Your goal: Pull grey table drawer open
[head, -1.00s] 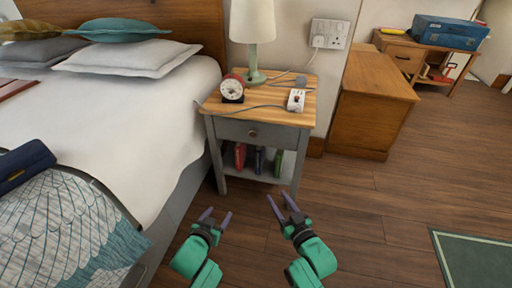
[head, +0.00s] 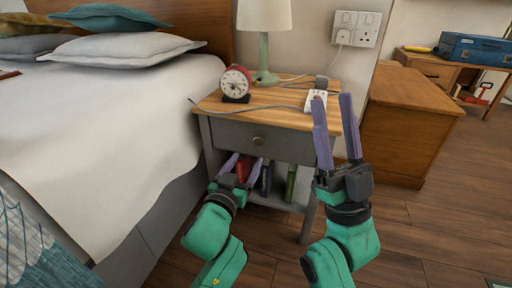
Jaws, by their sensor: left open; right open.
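The grey bedside table (head: 221,160) with a wooden top stands beside the bed. Its grey drawer (head: 230,133) is shut, with a round dark knob (head: 258,141) at the middle of its front. My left gripper (head: 242,165) is open and empty, low in front of the table, below the drawer and overlapping the shelf in the picture. My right gripper (head: 334,122) is open and empty, raised with its fingers pointing up, to the right of the knob and overlapping the table's right front corner. Neither gripper touches the knob.
On the tabletop are a red alarm clock (head: 236,84), a lamp (head: 264,45), a white socket block (head: 316,99) and cables. Books (head: 290,183) stand on the lower shelf. The bed (head: 120,120) borders the left; a wooden cabinet (head: 410,115) stands at right. Floor at lower right is clear.

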